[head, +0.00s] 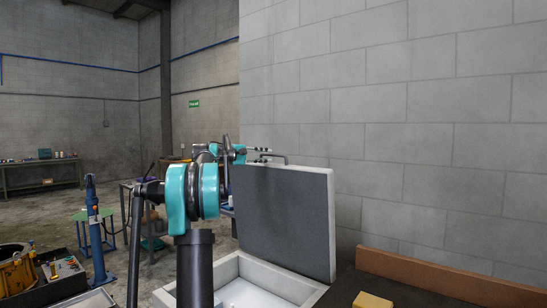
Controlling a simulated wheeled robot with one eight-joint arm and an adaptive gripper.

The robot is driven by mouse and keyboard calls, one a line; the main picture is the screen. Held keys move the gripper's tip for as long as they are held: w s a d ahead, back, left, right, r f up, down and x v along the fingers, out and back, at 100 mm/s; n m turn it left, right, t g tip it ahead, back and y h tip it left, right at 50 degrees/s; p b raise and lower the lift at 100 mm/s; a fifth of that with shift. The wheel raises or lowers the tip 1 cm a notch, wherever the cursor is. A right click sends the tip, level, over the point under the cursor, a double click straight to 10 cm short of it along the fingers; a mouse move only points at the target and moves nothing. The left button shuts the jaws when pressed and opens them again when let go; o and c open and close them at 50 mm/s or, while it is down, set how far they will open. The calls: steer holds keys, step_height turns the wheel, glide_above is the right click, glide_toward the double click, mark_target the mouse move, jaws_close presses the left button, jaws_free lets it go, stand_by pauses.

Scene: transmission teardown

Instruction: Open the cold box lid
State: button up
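The cold box (234,270) is a white open-topped box low in the middle of the head view, partly hidden by my arm. Its lid (290,215) stands raised and nearly upright at the back right, with a dark grey panel towards me and a pale edge on the right. A pale interior with some light content shows below. My gripper (262,154) is small and partly hidden at the lid's upper left edge. I cannot tell whether it touches the lid or whether its fingers are open.
A grey block wall rises close behind the lid. A brown ledge (440,280) and a yellow block (372,301) are at the lower right. A blue stand (97,235) and a tray with yellow parts (18,275) are at the left. Open floor lies beyond.

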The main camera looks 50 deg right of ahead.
mark_target(272, 155)
steer(key=shift+x, duration=2.15)
jaws_close()
